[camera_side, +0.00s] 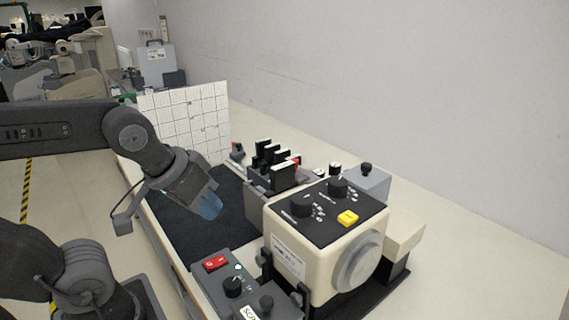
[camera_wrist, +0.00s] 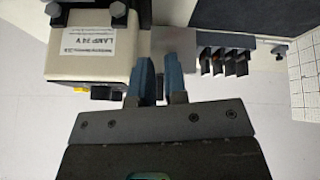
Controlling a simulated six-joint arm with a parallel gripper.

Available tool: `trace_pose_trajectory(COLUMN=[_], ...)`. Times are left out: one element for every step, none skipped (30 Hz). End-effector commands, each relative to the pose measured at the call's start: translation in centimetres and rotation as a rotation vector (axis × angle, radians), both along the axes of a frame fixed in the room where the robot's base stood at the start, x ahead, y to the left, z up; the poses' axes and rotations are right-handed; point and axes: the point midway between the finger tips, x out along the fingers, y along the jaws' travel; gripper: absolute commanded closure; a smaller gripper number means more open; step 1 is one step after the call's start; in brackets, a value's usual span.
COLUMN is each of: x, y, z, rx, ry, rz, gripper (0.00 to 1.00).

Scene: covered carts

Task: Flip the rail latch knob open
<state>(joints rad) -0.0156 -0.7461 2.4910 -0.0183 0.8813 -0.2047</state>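My gripper (camera_wrist: 160,75) shows in the wrist view as two blue fingers with a narrow empty gap between them. In the side view my gripper (camera_side: 211,207) hangs above the black mat, left of the cream lamp housing (camera_side: 292,234), and holds nothing that I can see. The housing also shows in the wrist view (camera_wrist: 82,68), left of the fingers and apart from them. I cannot tell for sure which part is the rail latch knob. Black knobs show on the housing top (camera_side: 302,207), on the front control box (camera_side: 233,286) and on a grey box behind (camera_side: 366,168).
A row of black upright plates (camera_side: 283,176) stands behind the housing; it also shows in the wrist view (camera_wrist: 224,62). A white grid board (camera_side: 185,118) stands at the back left. The black mat (camera_side: 190,228) is mostly clear. The front box carries a red switch (camera_side: 216,264).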

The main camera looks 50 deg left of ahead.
Motion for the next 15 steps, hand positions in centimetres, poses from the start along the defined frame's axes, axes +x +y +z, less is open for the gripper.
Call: trace_pose_trajectory(x=[0.3,0.4,0.6,0.8,1.0,1.2,1.4,1.5,1.8,1.9,2.1,2.3,2.5,2.7,2.9], y=[0.1,0.1,0.1,0.2,0.2,0.3,0.3,0.3,0.4,0.5,0.5,0.6,0.6,0.7,0.8], z=[0.3,0.4,0.6,0.8,0.9,1.1,1.3,1.5,1.7,1.9,2.0,2.3,2.4,2.6,2.8], rx=[-0.047,-0.082,-0.129,-0.166,-0.204,-0.254,-0.294,-0.332,-0.385,-0.425,-0.465,-0.519,-0.560,-0.600,-0.656], ry=[-0.010,-0.016,-0.024,-0.030,-0.036,-0.045,-0.050,-0.055,-0.063,-0.069,-0.074,-0.080,-0.084,-0.088,-0.094], rz=[0.078,0.132,0.209,0.267,0.326,0.403,0.461,0.519,0.596,0.653,0.711,0.786,0.842,0.897,0.973], gripper=[0.92,0.95,0.99,1.00,1.00,1.00,1.00,1.00,1.00,1.00,1.00,1.00,1.00,1.00,1.00])
